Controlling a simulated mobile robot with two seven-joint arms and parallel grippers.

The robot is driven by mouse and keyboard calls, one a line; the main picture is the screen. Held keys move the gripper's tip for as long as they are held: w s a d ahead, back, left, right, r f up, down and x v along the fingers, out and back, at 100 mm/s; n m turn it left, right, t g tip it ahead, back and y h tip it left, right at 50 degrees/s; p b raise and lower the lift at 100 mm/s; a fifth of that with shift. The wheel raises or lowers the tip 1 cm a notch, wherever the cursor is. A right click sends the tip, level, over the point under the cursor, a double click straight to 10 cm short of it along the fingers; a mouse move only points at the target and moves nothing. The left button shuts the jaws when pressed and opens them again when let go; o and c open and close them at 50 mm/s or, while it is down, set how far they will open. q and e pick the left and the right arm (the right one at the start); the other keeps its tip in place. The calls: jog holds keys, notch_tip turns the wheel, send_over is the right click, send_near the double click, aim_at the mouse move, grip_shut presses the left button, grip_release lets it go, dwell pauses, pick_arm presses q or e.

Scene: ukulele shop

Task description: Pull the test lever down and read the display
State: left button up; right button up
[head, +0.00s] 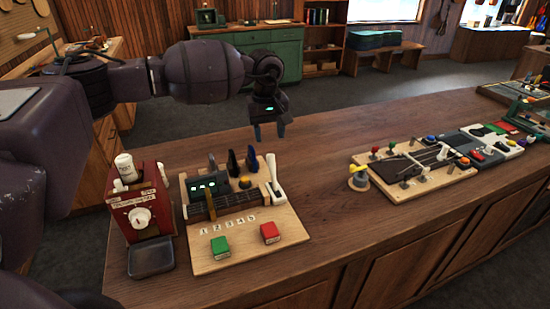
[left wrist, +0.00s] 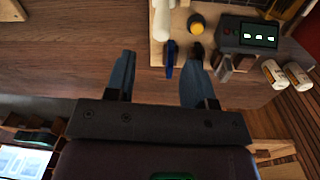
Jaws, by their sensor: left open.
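A pale wooden test board (head: 245,252) lies on the counter. At its back left is a dark unit with a small lit display (head: 208,188); its characters are too small to read. A white lever (head: 274,178) stands upright at the board's right edge. The lever (left wrist: 162,18) and the display (left wrist: 260,36) also show in the left wrist view. My left gripper (head: 270,131) hangs above the counter behind the board, fingers downward. It is open and empty, apart from the lever; its fingers (left wrist: 157,80) show spread in the left wrist view. My right gripper is out of view.
The board also carries a green button (head: 220,246), a red button (head: 269,232) and several dark upright pegs. Counter to the right is clear up to another board (head: 408,190).

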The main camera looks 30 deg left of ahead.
aim_at(270, 155)
pick_arm(q)
jog(key=f, duration=0.5)
jog(key=f+p, duration=0.1)
jog(key=f, duration=0.4)
jog(key=shift+d, duration=0.2)
jog(key=shift+c, duration=0.4)
jog(key=shift+r, duration=0.1)
grip_shut()
